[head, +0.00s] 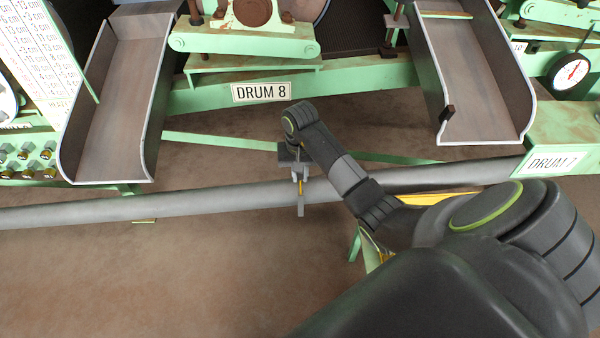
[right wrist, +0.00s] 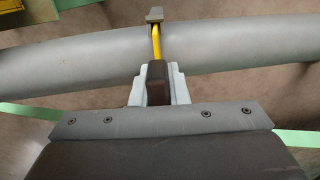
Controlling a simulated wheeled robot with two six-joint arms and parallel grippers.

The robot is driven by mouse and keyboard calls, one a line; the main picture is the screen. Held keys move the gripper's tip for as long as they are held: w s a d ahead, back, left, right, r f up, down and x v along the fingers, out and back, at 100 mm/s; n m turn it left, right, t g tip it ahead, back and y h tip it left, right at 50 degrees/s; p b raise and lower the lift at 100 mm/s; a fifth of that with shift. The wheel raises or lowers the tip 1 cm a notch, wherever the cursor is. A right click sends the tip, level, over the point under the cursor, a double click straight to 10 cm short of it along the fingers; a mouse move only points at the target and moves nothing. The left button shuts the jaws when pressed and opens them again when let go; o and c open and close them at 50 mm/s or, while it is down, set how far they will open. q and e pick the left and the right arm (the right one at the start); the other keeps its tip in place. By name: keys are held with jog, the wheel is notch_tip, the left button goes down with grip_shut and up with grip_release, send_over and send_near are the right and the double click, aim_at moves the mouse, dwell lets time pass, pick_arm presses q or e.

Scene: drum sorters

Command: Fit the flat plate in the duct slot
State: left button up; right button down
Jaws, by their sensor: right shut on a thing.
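My right gripper (head: 300,176) is shut on a tool in front of the long grey pipe (head: 215,207). The tool has a dark brown handle between the fingers, a yellow shank and a grey flat end (head: 301,209), seen nearly edge-on and hanging over the pipe's lower edge. In the right wrist view, the fingers (right wrist: 156,88) close around the dark handle, and the grey end (right wrist: 155,15) reaches past the pipe (right wrist: 235,55). Whether it touches the pipe is unclear. I cannot make out a slot. My left gripper is out of view.
A green frame labelled DRUM 8 (head: 262,92) stands behind the pipe, with a left chute (head: 125,85) and a right chute (head: 480,80). A dial gauge (head: 570,72) is at the right. Brown floor (head: 130,280) lies open in front of the pipe.

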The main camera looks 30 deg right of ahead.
jog(key=shift+f, duration=0.25)
jog(key=c, duration=1.3)
grip_release()
